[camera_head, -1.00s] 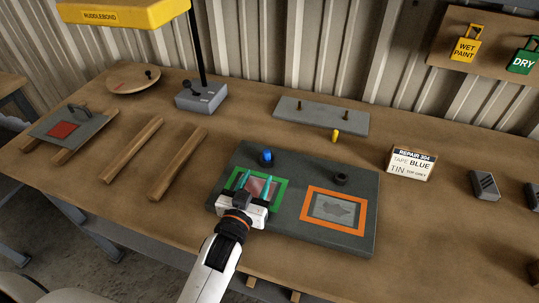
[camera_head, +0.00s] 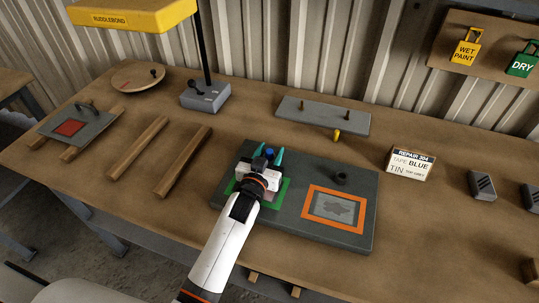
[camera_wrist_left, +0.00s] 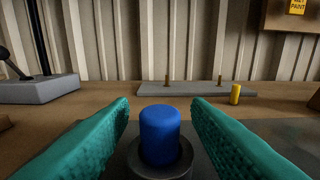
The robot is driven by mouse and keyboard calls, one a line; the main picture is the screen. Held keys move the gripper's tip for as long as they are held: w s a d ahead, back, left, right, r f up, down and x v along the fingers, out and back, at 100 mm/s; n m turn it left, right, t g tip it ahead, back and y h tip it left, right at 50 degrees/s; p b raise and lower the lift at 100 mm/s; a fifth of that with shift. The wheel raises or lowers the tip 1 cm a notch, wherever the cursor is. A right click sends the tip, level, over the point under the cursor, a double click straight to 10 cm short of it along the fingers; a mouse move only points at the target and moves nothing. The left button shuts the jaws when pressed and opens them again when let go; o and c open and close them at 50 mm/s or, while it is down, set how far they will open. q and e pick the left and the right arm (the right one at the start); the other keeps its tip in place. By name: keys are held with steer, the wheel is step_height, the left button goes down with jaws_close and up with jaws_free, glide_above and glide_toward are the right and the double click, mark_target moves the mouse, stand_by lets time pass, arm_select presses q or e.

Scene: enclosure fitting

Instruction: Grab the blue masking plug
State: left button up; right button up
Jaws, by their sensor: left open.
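The blue masking plug (camera_wrist_left: 160,133) stands upright in a dark round collar (camera_wrist_left: 186,168) in the left wrist view. In the head view the plug (camera_head: 269,152) shows just beyond my left gripper (camera_head: 267,156), at the back of the dark panel (camera_head: 296,231). My left gripper is open. In the left wrist view its two teal fingers (camera_wrist_left: 160,130) stand on either side of the plug, with a gap on each side. The gripper covers much of the green-framed area (camera_head: 281,193). My right gripper is out of view.
An orange-framed area (camera_head: 361,212) and a dark ring (camera_head: 340,178) are on the panel's right side. A grey plate (camera_head: 320,113) with two pegs lies behind, a yellow plug (camera_head: 336,135) in front of it. A repair card (camera_head: 410,164) stands to the right. Two wooden bars (camera_head: 183,163) lie left.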

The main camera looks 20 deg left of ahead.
arm_select(q)
jaws_close()
